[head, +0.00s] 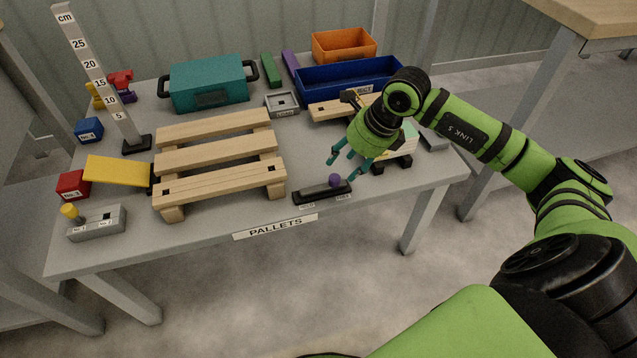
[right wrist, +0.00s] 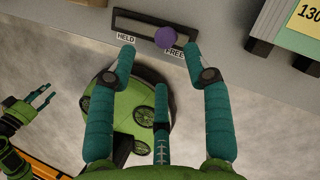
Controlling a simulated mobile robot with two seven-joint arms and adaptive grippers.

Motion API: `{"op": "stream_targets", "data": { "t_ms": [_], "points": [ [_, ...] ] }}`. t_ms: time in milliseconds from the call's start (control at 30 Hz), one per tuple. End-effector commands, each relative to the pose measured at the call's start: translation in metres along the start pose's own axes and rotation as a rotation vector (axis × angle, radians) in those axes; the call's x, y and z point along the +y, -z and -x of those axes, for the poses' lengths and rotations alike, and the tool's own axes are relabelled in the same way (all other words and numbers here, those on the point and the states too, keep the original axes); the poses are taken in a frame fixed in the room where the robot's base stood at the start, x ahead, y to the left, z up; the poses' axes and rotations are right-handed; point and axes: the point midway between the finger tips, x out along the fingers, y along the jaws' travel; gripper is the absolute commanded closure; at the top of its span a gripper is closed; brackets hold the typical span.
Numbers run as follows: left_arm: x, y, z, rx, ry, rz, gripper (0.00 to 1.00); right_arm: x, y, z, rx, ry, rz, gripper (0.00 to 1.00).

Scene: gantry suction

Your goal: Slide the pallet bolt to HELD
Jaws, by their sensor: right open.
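The pallet bolt is a purple round knob (head: 335,180) on a dark slotted base (head: 310,195) at the table's front edge. In the right wrist view the knob (right wrist: 165,37) sits at the FREE side of the slot, right of the HELD label (right wrist: 125,37). My right gripper (head: 341,164) is open just above the bolt. In the right wrist view its fingertips (right wrist: 158,52) are on either side of the knob, the right one closer; contact cannot be told. My left gripper (right wrist: 49,93) shows only at that view's left edge, fingers apart and empty.
A wooden pallet (head: 215,155) lies left of the bolt. A block-like stack (head: 398,150) stands close on the right, partly behind my right gripper. A teal case (head: 207,82) and blue bin (head: 345,78) are behind. Open floor lies in front of the table.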

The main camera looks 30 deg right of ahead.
Motion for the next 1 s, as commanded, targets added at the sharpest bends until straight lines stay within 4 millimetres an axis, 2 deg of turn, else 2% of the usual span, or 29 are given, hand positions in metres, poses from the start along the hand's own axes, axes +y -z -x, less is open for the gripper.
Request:
{"op": "stream_targets", "data": {
  "t_ms": [167,500,867,900,967,1000],
  "points": [
    [-0.001,0.002,0.008,0.007,0.001,0.001,0.6,-0.004,0.003,-0.012,0.015,0.027,0.017,0.5],
    [-0.002,0.005,0.032,0.023,0.004,0.002,0.6,-0.005,0.003,-0.06,0.012,0.024,0.014,0.5],
    [-0.002,0.005,0.038,0.023,0.004,0.003,0.6,-0.005,0.003,-0.068,0.012,0.025,0.016,0.5],
    [-0.002,0.005,0.038,0.023,0.004,0.003,0.6,-0.005,0.003,-0.068,0.012,0.025,0.016,0.54],
    [-0.002,0.005,0.038,0.023,0.004,0.003,0.6,-0.005,0.003,-0.068,0.012,0.025,0.015,0.78],
    [-0.002,0.005,0.038,0.023,0.004,0.003,0.6,-0.005,0.003,-0.068,0.012,0.026,0.015,0.94]
  ]
}}
